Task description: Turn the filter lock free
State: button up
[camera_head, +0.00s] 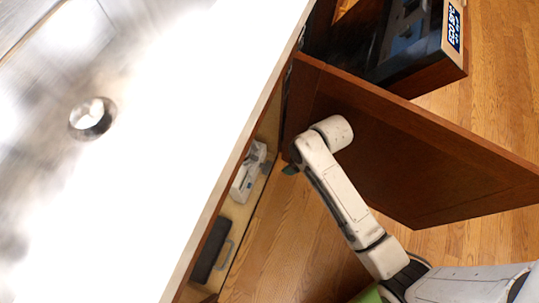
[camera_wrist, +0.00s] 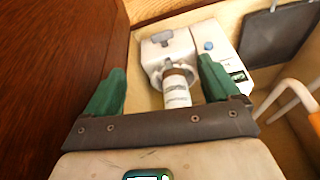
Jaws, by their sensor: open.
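A white filter unit (camera_wrist: 168,50) sits inside the cabinet in the wrist view, with a grey round collar and a brownish ring (camera_wrist: 177,76) at its front. A white ribbed cylinder (camera_wrist: 177,97) extends from the ring toward me. My gripper (camera_wrist: 161,72) is open, its green fingers on either side of the cylinder, with gaps showing. I cannot tell which part is the lock.
The brown cabinet door (camera_head: 420,150) stands open close to my arm, and its panel fills the wrist view's left. A dark flat panel (camera_wrist: 275,35) and a pale handle-like tube (camera_wrist: 288,97) are at the right. The white counter (camera_head: 130,150) overhangs the cabinet. Wooden floor is clear below.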

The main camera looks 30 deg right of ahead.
jog(key=n+b, duration=0.2)
jog(key=b, duration=0.4)
send_near(268, 168)
jog(key=shift+t+y, duration=0.3)
jog(key=shift+y, duration=0.1)
jog(key=b+x, duration=0.3)
jog(key=x, duration=0.2)
jog(key=b+x, duration=0.2)
jog(key=x, duration=0.1)
jog(key=shift+s+d+f+b, duration=0.15)
jog(key=shift+d+f+b, duration=0.05)
jog(key=shift+d+b, duration=0.15)
jog(key=shift+c, duration=0.4)
jog(key=c, duration=1)
